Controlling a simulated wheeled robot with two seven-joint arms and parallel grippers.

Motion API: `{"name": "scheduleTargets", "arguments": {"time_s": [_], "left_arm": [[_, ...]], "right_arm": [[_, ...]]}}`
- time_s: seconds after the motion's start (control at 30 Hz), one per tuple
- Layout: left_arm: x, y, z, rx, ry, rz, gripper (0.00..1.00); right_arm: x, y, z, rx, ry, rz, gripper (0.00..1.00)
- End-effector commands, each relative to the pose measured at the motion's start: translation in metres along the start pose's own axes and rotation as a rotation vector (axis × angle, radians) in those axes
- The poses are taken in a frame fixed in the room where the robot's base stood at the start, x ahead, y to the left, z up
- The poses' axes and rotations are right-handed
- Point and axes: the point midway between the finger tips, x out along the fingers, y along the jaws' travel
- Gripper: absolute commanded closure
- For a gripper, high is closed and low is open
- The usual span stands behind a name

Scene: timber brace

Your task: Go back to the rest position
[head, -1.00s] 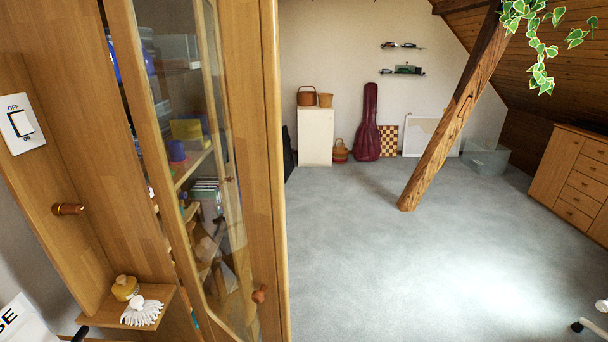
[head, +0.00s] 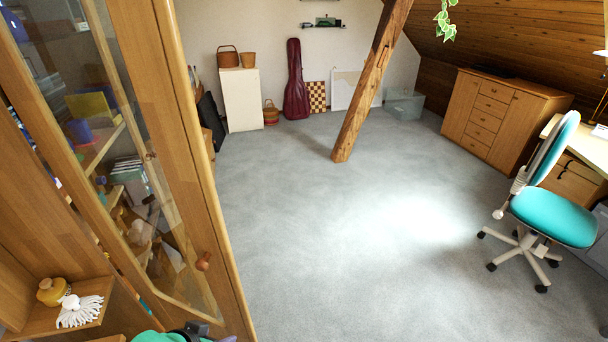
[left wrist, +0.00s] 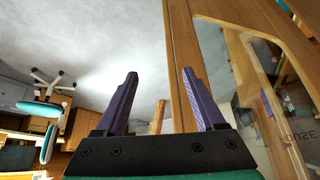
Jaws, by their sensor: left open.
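My left gripper (head: 208,335) shows only partly at the bottom edge of the head view, as teal and dark parts in front of the glass-door cabinet (head: 172,130). In the left wrist view the gripper (left wrist: 160,73) has its two purple fingers wide apart with nothing between them. That view appears upside down, with the cabinet's wooden frame and glass door (left wrist: 222,75) close beside the right-hand finger. My right gripper is not in view.
A small shelf (head: 30,322) with a yellow jar and a white brush juts out at the lower left. A slanted timber post (head: 372,85) stands mid-room. A teal swivel chair (head: 555,215) is at the right. The grey carpet (head: 330,250) between is clear.

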Motion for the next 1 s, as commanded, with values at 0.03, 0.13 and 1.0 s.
{"name": "scheduleTargets", "arguments": {"time_s": [0.03,0.13,1.0], "left_arm": [[-0.007,-0.006,0.01,-0.015,-0.047,-0.017,0.29],[-0.023,-0.019,0.037,-0.03,-0.164,-0.044,0.29],[0.204,-0.013,0.362,0.0,-0.423,-0.019,0.29]], "right_arm": [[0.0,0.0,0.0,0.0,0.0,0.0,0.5],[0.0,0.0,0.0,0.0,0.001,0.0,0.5],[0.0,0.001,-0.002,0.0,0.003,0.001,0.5]]}}
